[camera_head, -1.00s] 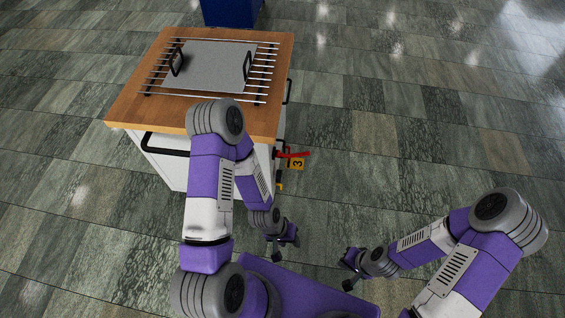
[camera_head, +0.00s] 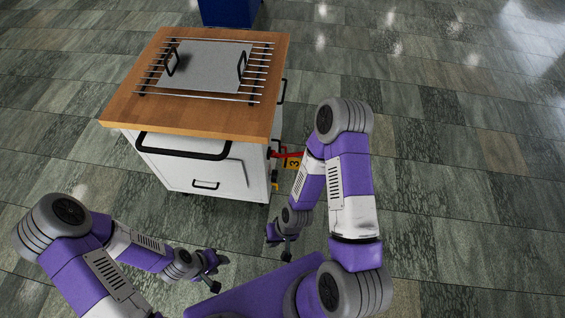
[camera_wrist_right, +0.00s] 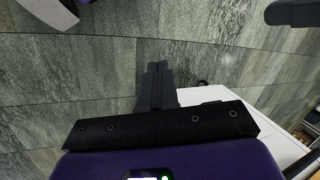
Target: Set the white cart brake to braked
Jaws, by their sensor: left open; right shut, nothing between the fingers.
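The white cart (camera_head: 205,174) stands upper left of centre in the head view, with a wooden top (camera_head: 195,118). A red lever (camera_head: 287,153) sticks out from its right side, above a yellow tag (camera_head: 293,163) marked 3. Whether this lever is the brake, and its setting, I cannot tell. My right gripper (camera_head: 284,246) is shut and empty, low and in front of the cart's right side, apart from the lever. Its closed fingers (camera_wrist_right: 158,87) show in the right wrist view, with a white cart surface (camera_wrist_right: 205,95) behind. My left gripper (camera_head: 212,283) is open and empty, nearer me.
A metal plate (camera_head: 210,65) with two black handles lies on a rack (camera_head: 150,93) on the cart top. A black push bar (camera_head: 185,154) spans the cart's near side. A blue cabinet (camera_head: 230,12) stands behind. The tiled floor right of the cart is clear.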

